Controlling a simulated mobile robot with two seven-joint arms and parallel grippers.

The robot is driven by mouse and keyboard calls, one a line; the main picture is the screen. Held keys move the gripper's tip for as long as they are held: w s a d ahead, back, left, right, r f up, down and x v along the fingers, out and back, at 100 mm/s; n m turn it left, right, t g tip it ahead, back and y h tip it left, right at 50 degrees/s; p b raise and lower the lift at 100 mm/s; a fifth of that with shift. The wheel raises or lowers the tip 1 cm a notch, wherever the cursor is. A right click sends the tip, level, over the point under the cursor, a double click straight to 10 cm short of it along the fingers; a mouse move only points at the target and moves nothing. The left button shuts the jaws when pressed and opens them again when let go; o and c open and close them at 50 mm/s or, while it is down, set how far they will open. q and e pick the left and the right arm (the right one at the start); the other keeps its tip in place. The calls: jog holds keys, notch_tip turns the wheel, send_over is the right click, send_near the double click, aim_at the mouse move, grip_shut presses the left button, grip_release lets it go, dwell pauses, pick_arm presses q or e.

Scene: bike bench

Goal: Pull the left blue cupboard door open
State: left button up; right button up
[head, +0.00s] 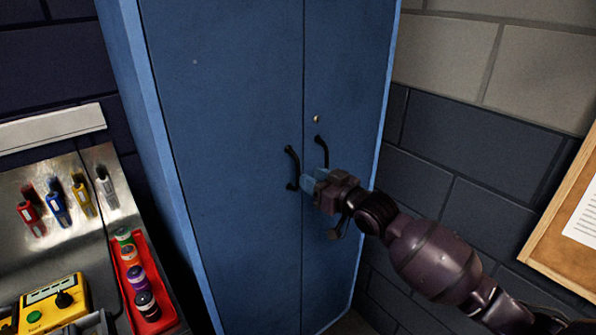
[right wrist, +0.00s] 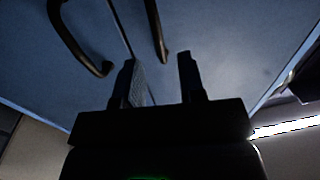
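The blue cupboard's left door (head: 235,130) is closed and flush with the right door (head: 345,75). A dark bow handle (head: 292,168) sits on the left door by the seam, and the right door's handle (head: 321,150) is just beside it. My right gripper (head: 310,184) is close to the left door's handle, below the right one, and hides part of the right handle. In the right wrist view its fingers (right wrist: 159,75) are apart with nothing between them. One dark handle end shows beyond the gap, and another handle is to the left. My left gripper is not in view.
A metal bench with hanging coloured tools (head: 57,207), a red tray (head: 165,310) of bottles and a yellow box (head: 50,305) stands left of the cupboard. A cork board (head: 560,225) hangs on the brick wall at right.

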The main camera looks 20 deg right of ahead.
aim_at(298, 171)
jog(key=shift+x, duration=2.75)
grip_shut()
